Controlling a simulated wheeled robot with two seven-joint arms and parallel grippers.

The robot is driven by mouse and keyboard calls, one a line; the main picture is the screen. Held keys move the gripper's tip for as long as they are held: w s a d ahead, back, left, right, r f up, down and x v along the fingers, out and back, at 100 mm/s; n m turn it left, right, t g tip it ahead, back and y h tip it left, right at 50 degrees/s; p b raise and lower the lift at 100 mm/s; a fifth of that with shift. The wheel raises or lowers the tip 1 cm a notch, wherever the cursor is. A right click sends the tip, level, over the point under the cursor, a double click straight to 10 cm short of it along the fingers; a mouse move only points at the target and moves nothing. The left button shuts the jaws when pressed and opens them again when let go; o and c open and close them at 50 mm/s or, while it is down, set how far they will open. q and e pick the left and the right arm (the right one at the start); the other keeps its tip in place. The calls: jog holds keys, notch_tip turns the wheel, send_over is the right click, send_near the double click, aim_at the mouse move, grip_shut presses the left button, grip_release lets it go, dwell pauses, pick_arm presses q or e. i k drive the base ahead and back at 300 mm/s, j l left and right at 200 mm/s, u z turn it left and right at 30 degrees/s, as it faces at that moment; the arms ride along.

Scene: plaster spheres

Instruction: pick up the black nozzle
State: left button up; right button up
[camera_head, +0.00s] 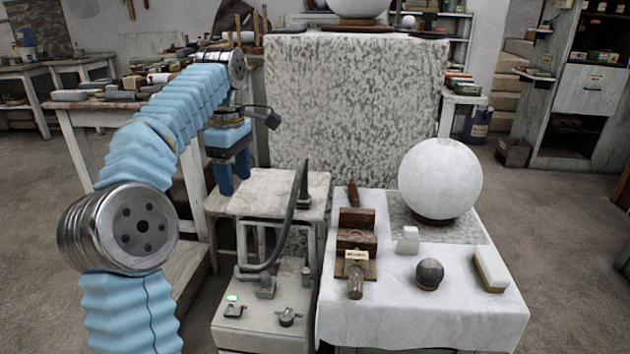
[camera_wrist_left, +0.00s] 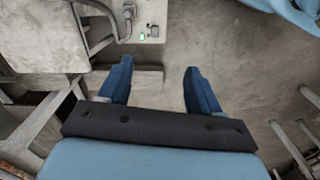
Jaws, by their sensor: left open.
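The black nozzle (camera_head: 304,200) appears as a small dark piece on the right side of the pale stool-like table (camera_head: 262,185), beside the dark hose (camera_head: 290,225). The hose partly overlaps it, so its exact shape is unclear. My left gripper (camera_head: 234,182) is open and empty, fingers pointing down, at the left edge of that table and left of the nozzle. In the left wrist view its two blue fingers (camera_wrist_left: 158,72) are spread over bare floor. The nozzle cannot be made out there. My right gripper is not in view.
A grey machine box (camera_head: 262,310) with a green light stands in front of the small table. To the right, a cloth-covered table (camera_head: 420,315) holds a large white sphere (camera_head: 440,178), a small dark sphere (camera_head: 429,273), blocks and tools. A speckled plinth (camera_head: 355,110) stands behind.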

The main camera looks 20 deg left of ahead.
aim_at(304, 200)
jog(key=i, duration=0.95)
